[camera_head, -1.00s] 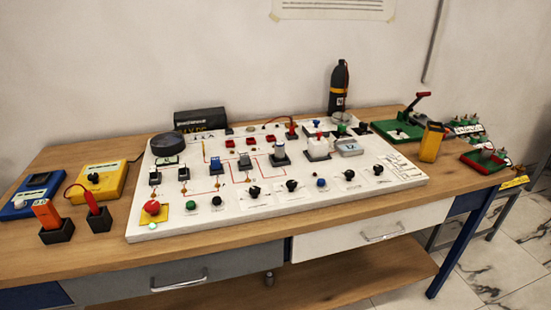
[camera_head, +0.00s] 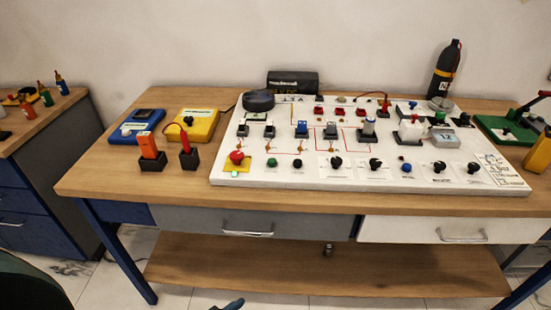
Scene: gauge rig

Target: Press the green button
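The green button (camera_head: 272,162) is a small round cap on the front left of the white panel (camera_head: 340,180), which lies on the wooden workbench. It stands just right of a red mushroom button (camera_head: 237,157) on a yellow plate, and left of a black button (camera_head: 297,163). A small pale green round piece (camera_head: 235,174) sits below the red button. Neither of my grippers can be made out in the view. Nothing covers the green button.
A blue meter (camera_head: 137,126), a yellow meter (camera_head: 195,125) and orange and red probes in black holders (camera_head: 152,163) stand left of the panel. A black bottle (camera_head: 445,72) stands behind it. A dark unidentified shape (camera_head: 25,285) fills the lower left corner. The bench's front edge (camera_head: 300,203) is clear.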

